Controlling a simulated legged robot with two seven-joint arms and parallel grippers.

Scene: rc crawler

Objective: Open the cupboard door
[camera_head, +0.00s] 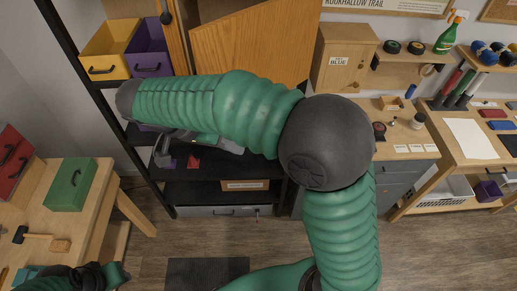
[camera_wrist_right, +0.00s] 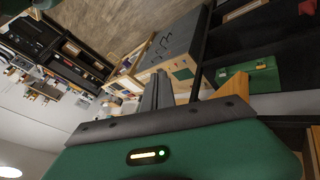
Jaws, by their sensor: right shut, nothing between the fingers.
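The wooden cupboard (camera_head: 176,40) stands at the top centre of the head view on a black shelf rack. Its wood-grain door (camera_head: 255,42) stands out at an angle, with a dark gap showing above its top edge. My right forearm crosses in front of the door's lower edge and hides part of it. My right gripper (camera_head: 165,152) is below and left of the door, partly hidden by my arm. In the right wrist view its grey fingers (camera_wrist_right: 158,88) are together with nothing between them. My left gripper (camera_head: 88,278) is at the bottom left, partly cut off; its jaws are unclear.
Yellow (camera_head: 108,55) and purple (camera_head: 148,50) drawer boxes sit left of the cupboard. A small wooden cabinet (camera_head: 343,55) stands right of it. A workbench with a green box (camera_head: 72,184) and a hammer (camera_head: 35,237) is at left. Open floor (camera_head: 420,250) lies at lower right.

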